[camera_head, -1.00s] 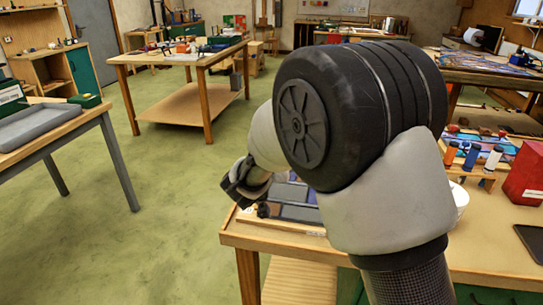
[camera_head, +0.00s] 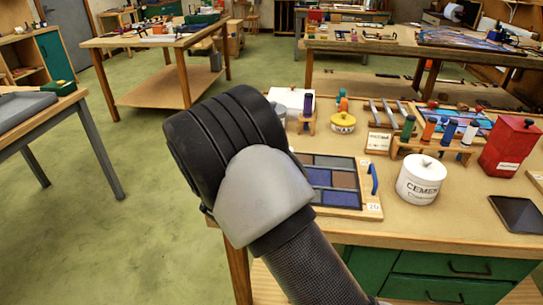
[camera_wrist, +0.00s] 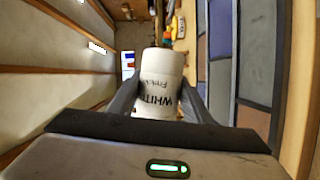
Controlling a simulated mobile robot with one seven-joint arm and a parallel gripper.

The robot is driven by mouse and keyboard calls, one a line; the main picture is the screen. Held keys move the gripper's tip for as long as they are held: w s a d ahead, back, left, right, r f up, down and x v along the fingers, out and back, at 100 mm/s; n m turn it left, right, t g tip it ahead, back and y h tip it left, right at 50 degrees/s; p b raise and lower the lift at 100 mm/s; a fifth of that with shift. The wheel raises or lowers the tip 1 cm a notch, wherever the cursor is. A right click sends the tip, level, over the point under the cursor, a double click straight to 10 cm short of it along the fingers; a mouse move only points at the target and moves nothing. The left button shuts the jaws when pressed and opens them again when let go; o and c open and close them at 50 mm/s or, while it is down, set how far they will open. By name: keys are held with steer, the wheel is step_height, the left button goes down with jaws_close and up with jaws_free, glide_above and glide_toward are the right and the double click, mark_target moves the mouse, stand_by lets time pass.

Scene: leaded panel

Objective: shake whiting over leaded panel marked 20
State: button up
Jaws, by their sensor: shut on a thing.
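The leaded panel marked 20 (camera_head: 334,179) lies flat on the near bench, with blue, grey and brown panes in a wooden frame. My arm covers its left part. In the wrist view the panel (camera_wrist: 220,55) runs along the right side. My gripper (camera_wrist: 155,103) is shut on a white whiting container (camera_wrist: 161,72), with dark fingers on both sides of it. Part of the word WHITING shows on its label. The container appears beside the panel in this view; its height above the bench is unclear. The gripper is hidden behind my arm in the head view.
A blue handle (camera_head: 374,179) stands at the panel's right edge. To its right is a white cement tub (camera_head: 420,185). Behind are a yellow-lidded pot (camera_head: 343,124), a rack of coloured bottles (camera_head: 432,148) and a red box (camera_head: 507,150). A dark tablet (camera_head: 517,213) lies far right.

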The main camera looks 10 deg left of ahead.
steer(key=n, duration=0.1)
steer(key=n+t, duration=0.1)
steer(key=r+n, duration=0.1)
steer(key=shift+d+r+n, duration=0.1)
steer(key=shift+d+n, duration=0.15)
steer(key=shift+n, duration=0.15)
steer(key=shift+d+r+n+t, duration=0.2)
steer(key=shift+d+n+t, duration=0.05)
steer(key=shift+n+t, duration=0.25)
steer(key=shift+d+b, duration=2.35)
steer(key=shift+d, duration=12.6)
steer(key=shift+w+b, duration=1.05)
steer(key=shift+w, duration=4.9)
steer(key=shift+a+f+m+g+y+p, duration=0.75)
steer(key=shift+a+m, duration=1.05)
steer(key=shift+a, duration=3.55)
steer(key=shift+a+f+m+g+y+p, duration=0.1)
steer(key=shift+a+f+m+g+p, duration=0.85)
steer(key=shift+a, duration=4.45)
steer(key=shift+a+m+g+y+p, duration=0.2)
steer(key=shift+a+m+y+p, duration=0.5)
steer(key=shift+a+m, duration=3.3)
